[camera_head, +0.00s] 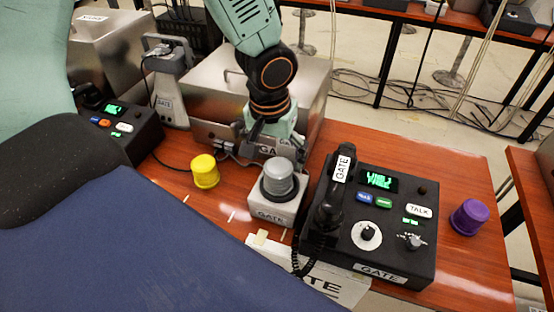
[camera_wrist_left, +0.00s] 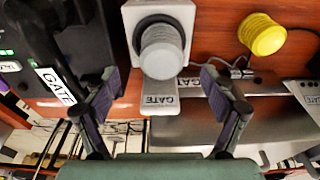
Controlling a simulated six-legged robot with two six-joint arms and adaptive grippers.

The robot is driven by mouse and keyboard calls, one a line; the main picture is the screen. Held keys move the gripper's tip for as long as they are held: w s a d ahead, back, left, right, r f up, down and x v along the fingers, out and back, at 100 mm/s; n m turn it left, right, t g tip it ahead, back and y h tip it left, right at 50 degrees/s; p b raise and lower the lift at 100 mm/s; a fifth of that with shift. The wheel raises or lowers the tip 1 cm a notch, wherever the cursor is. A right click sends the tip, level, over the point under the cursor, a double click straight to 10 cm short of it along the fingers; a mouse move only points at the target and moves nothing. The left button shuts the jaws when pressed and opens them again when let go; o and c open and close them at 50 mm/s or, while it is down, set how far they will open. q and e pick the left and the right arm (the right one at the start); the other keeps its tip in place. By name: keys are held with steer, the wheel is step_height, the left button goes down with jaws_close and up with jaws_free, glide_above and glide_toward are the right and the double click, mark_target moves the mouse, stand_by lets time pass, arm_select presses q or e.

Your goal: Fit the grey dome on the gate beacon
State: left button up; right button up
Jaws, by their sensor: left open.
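The grey dome (camera_head: 279,178) stands on the black ring on top of the white gate beacon (camera_head: 270,212), which has a GATE label on its front. It looks about upright; I cannot tell whether it is fully seated. My left gripper (camera_head: 274,146) is just behind the dome, open and empty. In the left wrist view the dome (camera_wrist_left: 162,52) shows above the beacon's white body (camera_wrist_left: 131,14), and the open fingers of my left gripper (camera_wrist_left: 163,88) spread to either side, apart from the dome. My right gripper is not in view.
A black GATE phone console (camera_head: 391,240) with a handset stands close right of the beacon. A yellow dome (camera_head: 205,171) is to the left, a purple dome (camera_head: 468,217) at the far right. A metal case (camera_head: 303,92) stands behind. A GATE sign lies in front.

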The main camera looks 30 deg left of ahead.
arm_select(q)
steer(key=r, duration=0.3)
steer(key=shift+s+d+r+p, duration=0.15)
steer(key=shift+d+p, duration=0.1)
steer(key=shift+p, duration=0.15)
steer(key=shift+a, duration=0.15)
steer(key=shift+c, duration=0.2)
